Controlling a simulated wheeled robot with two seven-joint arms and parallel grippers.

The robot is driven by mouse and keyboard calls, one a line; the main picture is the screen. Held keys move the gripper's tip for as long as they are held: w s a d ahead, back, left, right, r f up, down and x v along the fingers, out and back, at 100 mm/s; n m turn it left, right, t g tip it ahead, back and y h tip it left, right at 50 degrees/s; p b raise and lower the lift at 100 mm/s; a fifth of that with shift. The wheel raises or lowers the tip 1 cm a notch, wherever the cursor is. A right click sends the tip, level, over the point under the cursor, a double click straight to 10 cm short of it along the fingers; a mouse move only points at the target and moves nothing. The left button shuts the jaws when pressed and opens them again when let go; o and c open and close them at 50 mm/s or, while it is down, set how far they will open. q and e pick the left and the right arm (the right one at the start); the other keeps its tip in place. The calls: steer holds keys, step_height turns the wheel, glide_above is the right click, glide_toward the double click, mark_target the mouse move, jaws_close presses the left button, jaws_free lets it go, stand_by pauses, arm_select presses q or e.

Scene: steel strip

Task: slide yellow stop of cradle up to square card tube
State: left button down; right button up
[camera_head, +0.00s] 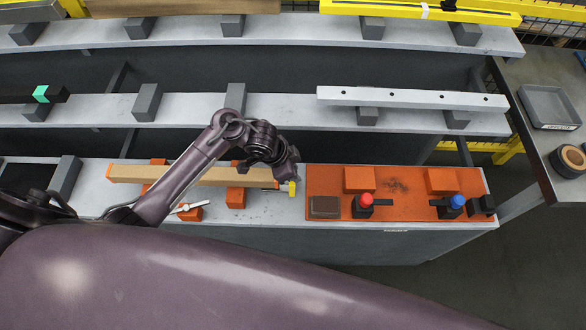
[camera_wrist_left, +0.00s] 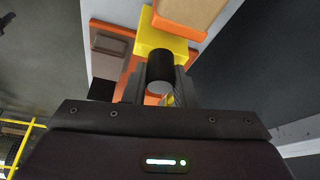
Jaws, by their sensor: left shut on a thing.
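The square card tube (camera_head: 215,177) lies level on the orange cradle (camera_head: 236,198), with an orange piece (camera_head: 277,184) at its right end. The yellow stop (camera_head: 292,189) is just right of that end. My left gripper (camera_head: 290,178) comes down over the stop. In the left wrist view, my gripper (camera_wrist_left: 163,95) is shut on the black round knob (camera_wrist_left: 160,65) of the yellow stop (camera_wrist_left: 148,38). The tube (camera_wrist_left: 190,12) and its orange end lie just beyond; I cannot tell whether the stop touches it. My right gripper is not in view.
Right of the stop, an orange board (camera_head: 330,185) carries a brown block (camera_head: 324,207), a red-knobbed clamp (camera_head: 365,200) and a blue-knobbed one (camera_head: 457,202). A white-handled lever (camera_head: 190,207) sits at the cradle's front. A pale bar (camera_head: 410,98) lies on the shelf behind.

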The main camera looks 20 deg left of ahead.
arm_select(q)
steer(key=a+p, duration=0.1)
steer(key=a, duration=0.2)
steer(key=shift+s+p, duration=0.35)
steer(key=shift+s, duration=0.05)
steer(key=c, duration=1.2)
jaws_free()
steer(key=shift+d, duration=0.15)
steer(key=shift+r, duration=0.15)
steer(key=p+v, duration=0.1)
steer(key=v, duration=0.6)
steer(key=shift+s+r, duration=0.1)
steer(key=shift+r, duration=0.15)
